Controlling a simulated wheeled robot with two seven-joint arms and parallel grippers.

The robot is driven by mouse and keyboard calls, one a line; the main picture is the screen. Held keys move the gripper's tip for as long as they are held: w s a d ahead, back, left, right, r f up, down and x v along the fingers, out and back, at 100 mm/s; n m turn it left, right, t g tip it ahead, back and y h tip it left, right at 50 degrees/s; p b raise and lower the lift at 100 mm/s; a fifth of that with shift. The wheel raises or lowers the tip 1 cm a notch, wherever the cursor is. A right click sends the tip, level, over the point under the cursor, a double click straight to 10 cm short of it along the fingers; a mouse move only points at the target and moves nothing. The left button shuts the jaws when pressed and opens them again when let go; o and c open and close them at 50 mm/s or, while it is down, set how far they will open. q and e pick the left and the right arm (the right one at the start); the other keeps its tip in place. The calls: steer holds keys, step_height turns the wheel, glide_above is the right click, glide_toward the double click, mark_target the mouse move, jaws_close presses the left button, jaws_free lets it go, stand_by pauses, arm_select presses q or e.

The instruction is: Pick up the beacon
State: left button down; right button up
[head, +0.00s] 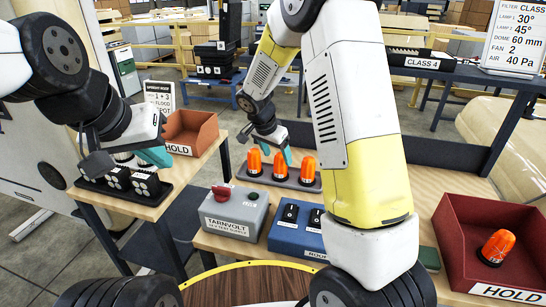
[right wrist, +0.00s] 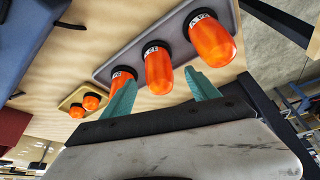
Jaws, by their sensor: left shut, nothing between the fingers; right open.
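Three orange-domed beacons with black bases stand upright on a grey tray (head: 240,177): a left one (head: 254,161), a middle one (head: 281,163) and a right one (head: 308,169). My right gripper (head: 287,156) is open, close beside the middle and right beacons. In the right wrist view its two teal fingers (right wrist: 160,80) are spread, with a middle beacon (right wrist: 158,68) showing between the tips; I cannot tell whether they touch. Another beacon (head: 497,246) lies in a red bin at right. My left gripper (head: 152,157) is shut and empty over the left table.
A grey Tarnvolt box (head: 232,223) and a blue switch box (head: 290,243) stand in front of the tray. The red bin (head: 461,262) is marked HOLD, as is another bin (head: 184,136) at left. Black-and-white units (head: 118,179) stand near my left gripper.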

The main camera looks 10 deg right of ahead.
mark_target(280, 163)
steer(key=x, duration=0.5)
steer(key=shift+f, duration=0.1)
jaws_close()
